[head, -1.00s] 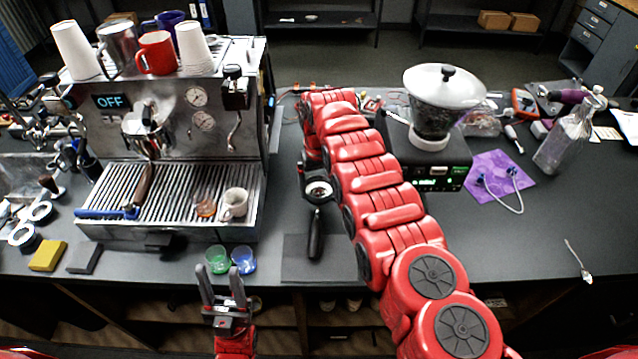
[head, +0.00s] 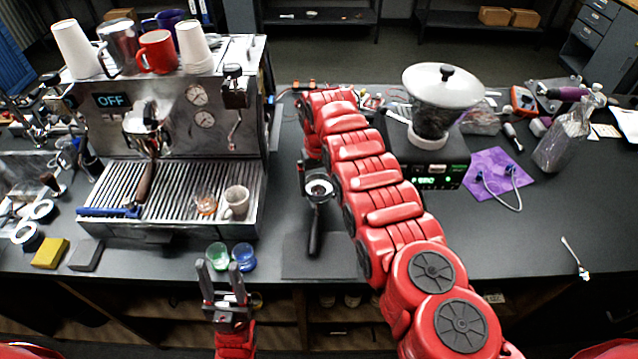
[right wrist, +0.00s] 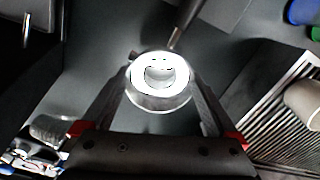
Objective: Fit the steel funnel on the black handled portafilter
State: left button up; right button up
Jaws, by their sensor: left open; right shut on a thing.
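The steel funnel (right wrist: 160,98) is a bright round ring between the two fingers of my right gripper (right wrist: 160,78), which is shut on it. In the head view the portafilter's black handle (head: 315,237) points toward the front edge; a pale ring (head: 318,189) shows at its head. In the right wrist view the handle (right wrist: 186,22) runs out from behind the funnel. The funnel is over the portafilter head; I cannot tell whether it is seated or slightly above. My left gripper (head: 221,268) is open and empty near the front edge.
A grinder (head: 432,177) stands right of my right arm. Green (head: 217,256) and blue (head: 243,257) cups sit near my left gripper. A dark mat (head: 300,262) lies by the handle.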

jog(key=shift+f+b, duration=0.35)
dwell(0.4)
jog(key=o, duration=1)
jog(key=shift+r, duration=0.1)
notch_tip(320, 180, up, 17)
jog(key=p, duration=0.7)
jog(key=shift+r, duration=0.2)
jog(key=shift+w+f, duration=0.1)
jog(key=shift+w, duration=0.05)
